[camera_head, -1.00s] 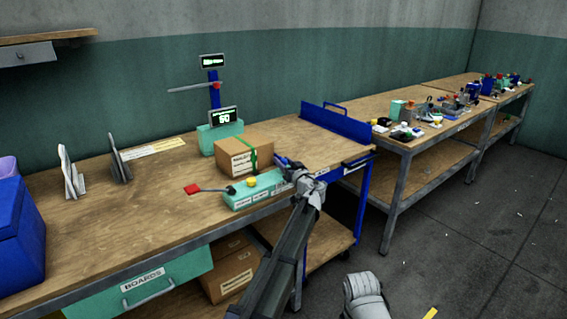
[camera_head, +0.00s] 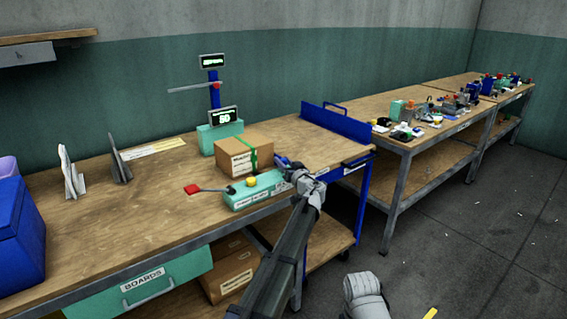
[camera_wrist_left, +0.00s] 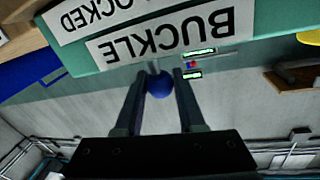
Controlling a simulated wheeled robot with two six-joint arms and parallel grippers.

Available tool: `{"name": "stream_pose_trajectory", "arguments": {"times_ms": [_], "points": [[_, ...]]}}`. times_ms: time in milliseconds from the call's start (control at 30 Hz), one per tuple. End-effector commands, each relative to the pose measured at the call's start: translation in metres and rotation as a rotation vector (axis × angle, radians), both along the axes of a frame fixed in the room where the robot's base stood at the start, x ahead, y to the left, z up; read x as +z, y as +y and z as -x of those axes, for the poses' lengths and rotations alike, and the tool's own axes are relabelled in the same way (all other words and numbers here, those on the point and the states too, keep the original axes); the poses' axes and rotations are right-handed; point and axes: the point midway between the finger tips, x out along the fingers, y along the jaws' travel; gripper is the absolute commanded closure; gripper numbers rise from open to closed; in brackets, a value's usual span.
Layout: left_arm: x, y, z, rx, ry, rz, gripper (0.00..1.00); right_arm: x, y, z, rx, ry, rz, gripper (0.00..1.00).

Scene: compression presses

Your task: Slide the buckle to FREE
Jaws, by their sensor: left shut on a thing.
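The buckle's control is a round blue knob (camera_wrist_left: 159,86) on a teal panel with an upside-down BUCKLE label (camera_wrist_left: 165,36) in the left wrist view. My left gripper (camera_wrist_left: 159,76) is shut on this knob, a finger on each side. Part of a second label ending in OCKED (camera_wrist_left: 90,15) shows beside BUCKLE. The word FREE is not legible.
A cardboard box (camera_head: 232,160) with a green strap stands behind the control box. A yellow button (camera_head: 251,182) and a red-ended lever (camera_head: 193,189) are close by. A teal display stand (camera_head: 215,135) rises behind. The bench front (camera_head: 130,220) is clear.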

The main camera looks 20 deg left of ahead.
Motion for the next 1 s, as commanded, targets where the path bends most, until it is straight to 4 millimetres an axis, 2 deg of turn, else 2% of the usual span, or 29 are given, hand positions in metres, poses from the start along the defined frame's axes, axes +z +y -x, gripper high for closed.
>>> {"name": "stream_pose_trajectory", "arguments": {"times_ms": [467, 800, 1000], "points": [[0.000, 0.001, 0.002, 0.000, 0.000, 0.000, 1.00, 0.000, 0.000, 0.000, 0.000, 0.000, 0.000, 0.50], [0.000, 0.032, 0.044, 0.001, 0.001, 0.001, 1.00, 0.000, 0.000, 0.000, 0.000, 0.000, 0.000, 0.50], [0.000, 0.034, 0.044, 0.002, 0.000, 0.001, 1.00, 0.000, 0.000, 0.000, 0.000, 0.000, 0.000, 0.50]]}}
